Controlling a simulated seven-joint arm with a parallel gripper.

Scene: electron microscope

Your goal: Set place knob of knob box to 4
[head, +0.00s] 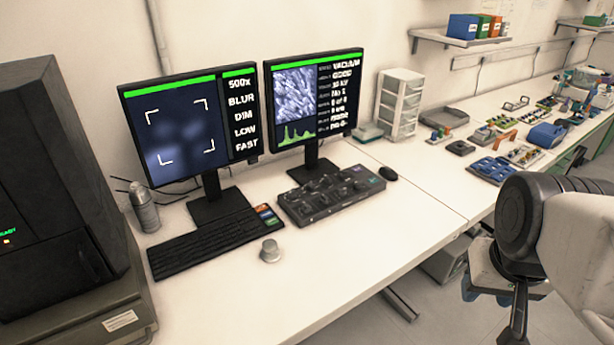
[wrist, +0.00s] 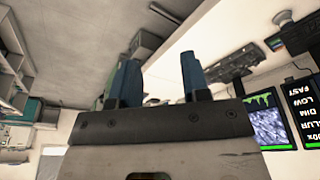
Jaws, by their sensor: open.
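The knob box (head: 331,195) is a dark, flat panel with several knobs, lying on the white desk in front of the right monitor. Its knobs are too small to tell the place knob or read its setting. In the wrist view the knob box (wrist: 228,65) shows tilted, to the right of the fingers. My gripper (wrist: 158,78) is open and empty, with two blue fingers apart. In the head view it hangs at the lower right, off the desk's front edge, well away from the box and partly hidden by my arm.
Left monitor (head: 180,130) reads 500x, BLUR, DIM, LOW, FAST; right monitor (head: 313,95) shows a grainy image and text. Keyboard (head: 205,243), small grey cylinder (head: 270,251) and mouse (head: 388,174) lie near the box. The desk in front of the box is clear.

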